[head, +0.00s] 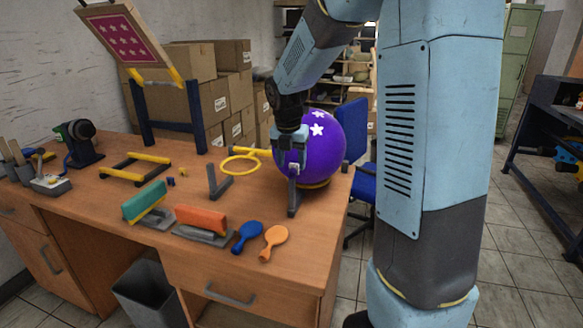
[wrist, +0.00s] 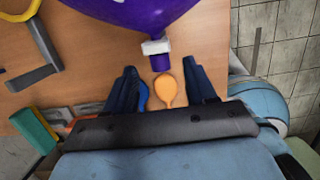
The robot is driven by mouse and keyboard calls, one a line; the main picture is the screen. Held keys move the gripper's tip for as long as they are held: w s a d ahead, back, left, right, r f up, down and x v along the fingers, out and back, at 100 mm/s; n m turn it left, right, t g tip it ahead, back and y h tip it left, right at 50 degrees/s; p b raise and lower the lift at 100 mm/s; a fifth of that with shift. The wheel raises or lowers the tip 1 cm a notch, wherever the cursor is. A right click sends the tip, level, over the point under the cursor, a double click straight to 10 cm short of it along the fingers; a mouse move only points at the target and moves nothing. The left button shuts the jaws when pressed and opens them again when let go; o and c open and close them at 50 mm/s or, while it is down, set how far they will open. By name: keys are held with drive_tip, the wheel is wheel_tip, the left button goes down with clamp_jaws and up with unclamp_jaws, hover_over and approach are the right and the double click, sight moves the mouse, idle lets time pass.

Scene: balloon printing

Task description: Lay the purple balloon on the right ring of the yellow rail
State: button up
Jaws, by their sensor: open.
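The purple balloon (head: 322,150) with white stars rests on the right ring (head: 314,185) of the yellow rail, at the right end of the wooden table. Its neck, with a white clip and a purple end, points toward my gripper in the wrist view (wrist: 157,55). My gripper (head: 291,165) is beside the balloon's near left side. In the wrist view my gripper (wrist: 165,85) has its fingers wide apart, with nothing between them and the balloon's neck just beyond the tips. The left ring (head: 240,164) of the rail is empty.
A framed star screen (head: 125,38) stands at the back left. Cardboard boxes (head: 215,105) are stacked behind.

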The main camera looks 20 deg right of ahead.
wheel_tip(320, 180, up, 10)
drive_tip(key=s+a, duration=0.1)
drive_tip(key=shift+s+a+r, duration=0.15)
drive_tip(key=shift+s+r, duration=0.05)
drive_tip(key=shift+s, duration=0.15)
idle(0.7)
drive_tip(key=s+d+m+t+y, duration=0.1)
drive_tip(key=s+m+t, duration=0.2)
drive_tip(key=s+m, duration=2.3)
drive_tip(key=shift+s+r+m+t, duration=0.15)
drive_tip(key=shift+r+m+t, duration=0.25)
drive_tip(key=shift+m, duration=1)
